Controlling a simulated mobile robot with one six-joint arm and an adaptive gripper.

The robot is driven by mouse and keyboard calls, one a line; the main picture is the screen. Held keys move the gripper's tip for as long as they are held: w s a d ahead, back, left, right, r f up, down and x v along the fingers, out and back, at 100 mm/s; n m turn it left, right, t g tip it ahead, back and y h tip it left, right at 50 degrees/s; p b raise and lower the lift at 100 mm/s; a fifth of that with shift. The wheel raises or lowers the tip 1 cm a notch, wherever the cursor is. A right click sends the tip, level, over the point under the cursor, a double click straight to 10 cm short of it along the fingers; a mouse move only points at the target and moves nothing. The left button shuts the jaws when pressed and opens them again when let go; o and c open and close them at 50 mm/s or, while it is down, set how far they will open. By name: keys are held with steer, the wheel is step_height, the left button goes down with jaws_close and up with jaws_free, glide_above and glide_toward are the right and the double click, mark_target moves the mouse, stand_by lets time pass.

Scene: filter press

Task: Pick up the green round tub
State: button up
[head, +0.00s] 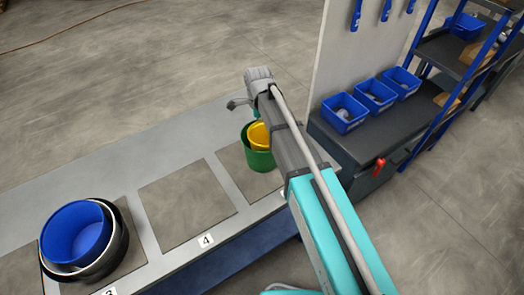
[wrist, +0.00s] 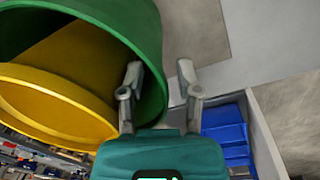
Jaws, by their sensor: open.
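The green round tub (head: 259,161) stands on a grey square of the long bench, partly hidden behind my arm in the head view. A yellow round tub (head: 259,135) sits tilted inside it, and its rim rises above the green one. In the wrist view the green tub (wrist: 105,18) fills the upper left, with the yellow tub (wrist: 45,98) in its opening. My gripper (wrist: 160,72) is open at the green rim. One finger shows over the tub's inside and the other outside the wall. Nothing is gripped. In the head view my gripper (head: 240,103) is just above the tub.
Blue, white and black round tubs (head: 78,233) are nested on the bench at left. The square marked 4 (head: 186,204) is empty. A dark workbench (head: 388,113) with several blue bins and an upright panel (head: 350,50) stands right of my arm.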

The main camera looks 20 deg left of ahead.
stand_by(0.3)
jaws_close()
steer(key=shift+r, duration=0.2)
stand_by(0.4)
step_height(320, 180, up, 2)
steer(key=p, duration=0.2)
steer(key=shift+r+p, duration=0.1)
steer(key=shift+p, duration=0.25)
steer(key=s+d+r+p, duration=0.2)
steer(key=s+r+p, duration=0.8)
steer(key=s, duration=0.3)
steer(key=shift+s+r, duration=0.2)
steer(key=shift+s, duration=0.2)
